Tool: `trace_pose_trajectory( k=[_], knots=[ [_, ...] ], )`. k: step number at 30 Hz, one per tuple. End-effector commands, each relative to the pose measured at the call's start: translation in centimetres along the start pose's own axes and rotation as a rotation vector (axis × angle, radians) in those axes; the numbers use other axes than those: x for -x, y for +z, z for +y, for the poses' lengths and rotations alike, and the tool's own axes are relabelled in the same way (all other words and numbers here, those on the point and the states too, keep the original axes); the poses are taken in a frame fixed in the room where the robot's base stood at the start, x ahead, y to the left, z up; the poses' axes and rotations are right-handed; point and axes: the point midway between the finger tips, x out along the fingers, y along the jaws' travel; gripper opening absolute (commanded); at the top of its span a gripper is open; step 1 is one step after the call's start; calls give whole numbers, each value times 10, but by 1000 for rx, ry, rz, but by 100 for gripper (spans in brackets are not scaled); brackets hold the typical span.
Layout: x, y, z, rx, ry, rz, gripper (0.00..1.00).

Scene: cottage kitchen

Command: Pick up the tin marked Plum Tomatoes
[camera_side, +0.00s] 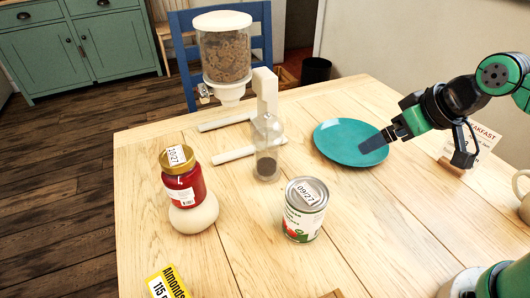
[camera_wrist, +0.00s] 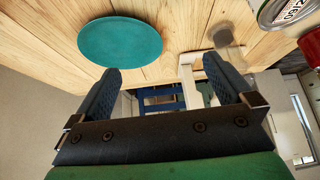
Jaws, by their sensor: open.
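A tin (camera_side: 304,210) with a white label, a red picture and a lid tag reading 09/27 stands upright on the wooden table in the side view. The label name is too small to read surely. In the wrist view a tin lid with a tag (camera_wrist: 284,10) shows at the top right corner, partly cut off. My gripper (camera_side: 376,142) is over the teal plate at the right in the side view, apart from the tin. In the wrist view my gripper (camera_wrist: 160,82) has its two fingers spread wide with nothing between them.
A teal plate (camera_side: 345,135) lies under my gripper. A clear bottle (camera_side: 267,150) stands behind the tin, with a cereal dispenser (camera_side: 226,60) farther back. A yellow Almonds label (camera_side: 168,284) is at the front.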

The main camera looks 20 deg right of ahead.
Motion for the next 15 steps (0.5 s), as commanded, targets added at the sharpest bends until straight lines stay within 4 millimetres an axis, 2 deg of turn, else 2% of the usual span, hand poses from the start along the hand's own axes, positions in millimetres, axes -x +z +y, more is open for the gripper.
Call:
trace_pose_trajectory(
  k=[4, 8, 11, 15],
  knots=[
    [-14, -4, -20, 159, -178, -113, 100],
    [-28, -6, -44, 362, -426, -165, 100],
    [-38, -8, -61, 529, -634, -143, 100],
    [-48, -7, -79, 764, -926, -20, 100]
  ],
)
